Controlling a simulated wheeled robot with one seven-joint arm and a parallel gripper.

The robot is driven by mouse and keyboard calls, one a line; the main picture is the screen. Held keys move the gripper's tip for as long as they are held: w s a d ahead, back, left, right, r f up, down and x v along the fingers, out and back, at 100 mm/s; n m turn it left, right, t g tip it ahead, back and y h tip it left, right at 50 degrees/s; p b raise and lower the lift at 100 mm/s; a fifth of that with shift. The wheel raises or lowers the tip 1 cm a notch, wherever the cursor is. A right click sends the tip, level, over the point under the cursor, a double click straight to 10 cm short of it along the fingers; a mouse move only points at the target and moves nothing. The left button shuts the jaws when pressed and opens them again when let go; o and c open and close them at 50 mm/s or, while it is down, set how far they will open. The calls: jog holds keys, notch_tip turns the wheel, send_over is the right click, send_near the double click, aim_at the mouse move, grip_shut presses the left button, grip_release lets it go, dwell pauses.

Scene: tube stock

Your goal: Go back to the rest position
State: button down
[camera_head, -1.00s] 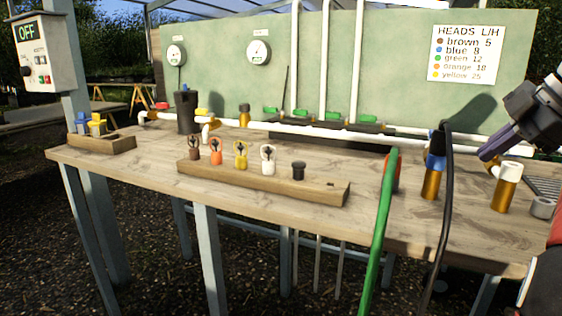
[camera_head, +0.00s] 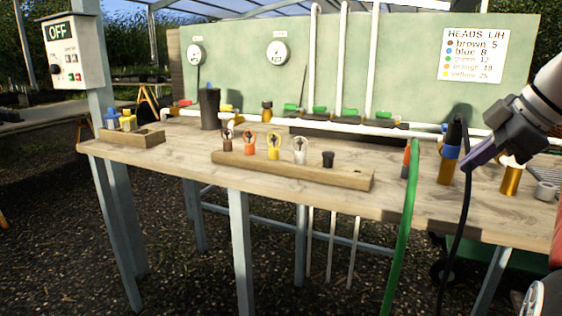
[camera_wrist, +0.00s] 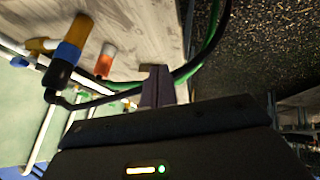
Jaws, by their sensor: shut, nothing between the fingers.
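My gripper (camera_head: 478,157) is at the right of the head view, held above the right part of the bench with its fingers pointing left and down. The fingers are shut with nothing between them. In the wrist view my gripper (camera_wrist: 155,72) shows as two purple-grey fingers close together. Beyond them are a brass cylinder with a blue band and black top (camera_wrist: 66,52) and an orange-topped fitting (camera_wrist: 105,60). In the head view the blue-banded cylinder (camera_head: 447,168) stands just left of the fingertips.
A wooden bench (camera_head: 200,150) carries a block (camera_head: 290,172) with several coloured heads. A green hose (camera_head: 403,235) and a black cable (camera_head: 464,195) hang over the front edge near my gripper. A white-topped brass cylinder (camera_head: 511,178) stands below my arm. White pipes run along the back.

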jog(key=s+a+f+m+h, duration=0.2)
jog(key=s+a+f+m, duration=0.55)
jog(key=a+f, duration=0.4)
jog(key=s+a+f+m+h, duration=0.1)
jog(key=s+a+f+m, duration=0.1)
jog(key=f, duration=0.5)
jog(key=s+a+f+m+h, duration=0.1)
jog(key=s+a+f+m, duration=0.2)
jog(key=s+f, duration=0.4)
jog(key=shift+a+f+m, duration=0.35)
jog(key=shift+f+m, duration=0.1)
jog(key=shift+f, duration=0.35)
jog(key=shift+s+d, duration=0.1)
